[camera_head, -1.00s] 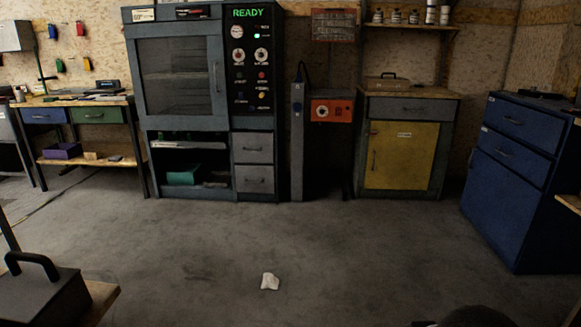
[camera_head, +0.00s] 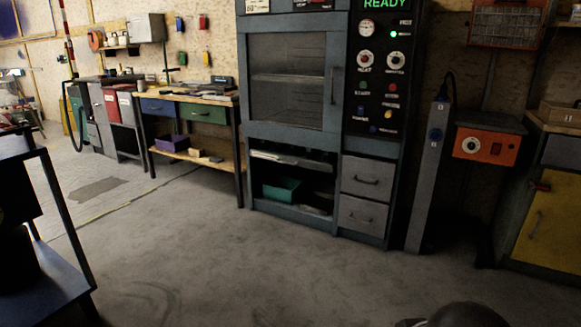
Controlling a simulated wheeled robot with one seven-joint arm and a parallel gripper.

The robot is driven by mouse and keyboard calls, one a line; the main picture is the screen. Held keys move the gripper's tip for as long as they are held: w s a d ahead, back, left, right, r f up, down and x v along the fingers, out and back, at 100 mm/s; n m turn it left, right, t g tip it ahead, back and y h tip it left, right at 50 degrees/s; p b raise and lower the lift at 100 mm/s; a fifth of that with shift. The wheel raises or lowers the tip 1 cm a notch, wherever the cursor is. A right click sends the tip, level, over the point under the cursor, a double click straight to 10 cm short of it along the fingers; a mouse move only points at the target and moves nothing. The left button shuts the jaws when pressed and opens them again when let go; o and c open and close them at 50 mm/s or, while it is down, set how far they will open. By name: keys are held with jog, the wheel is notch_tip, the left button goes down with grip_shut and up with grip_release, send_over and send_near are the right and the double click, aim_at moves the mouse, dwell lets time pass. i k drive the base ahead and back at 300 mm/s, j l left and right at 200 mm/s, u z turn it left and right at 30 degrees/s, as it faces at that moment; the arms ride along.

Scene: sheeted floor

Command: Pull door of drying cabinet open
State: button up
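The drying cabinet (camera_head: 355,133) stands against the back wall, a tall grey-blue unit with a lit green READY sign on its dark control panel (camera_head: 381,80). Its door (camera_head: 288,130) has a dark window with a shelf showing behind it, and looks shut. A vertical bar handle (camera_head: 333,86) sits on the door's right side. Below the door are an open shelf bay with a teal box (camera_head: 283,188) and two grey drawers (camera_head: 366,181). A dark rounded part, seemingly mine, shows at the bottom right edge. My gripper's fingers are not in view.
The floor (camera_head: 230,265) before the cabinet is clear. A workbench (camera_head: 190,100) stands left of the cabinet. A grey post (camera_head: 428,175), an orange box (camera_head: 488,145) and a yellow-doored cupboard (camera_head: 545,225) stand to its right. A dark table frame (camera_head: 62,265) is close at the left.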

aim_at(336, 24)
jog(key=i+j, duration=0.1)
jog(key=i, duration=0.45)
jog(key=i+j, duration=0.15)
jog(key=i, duration=0.45)
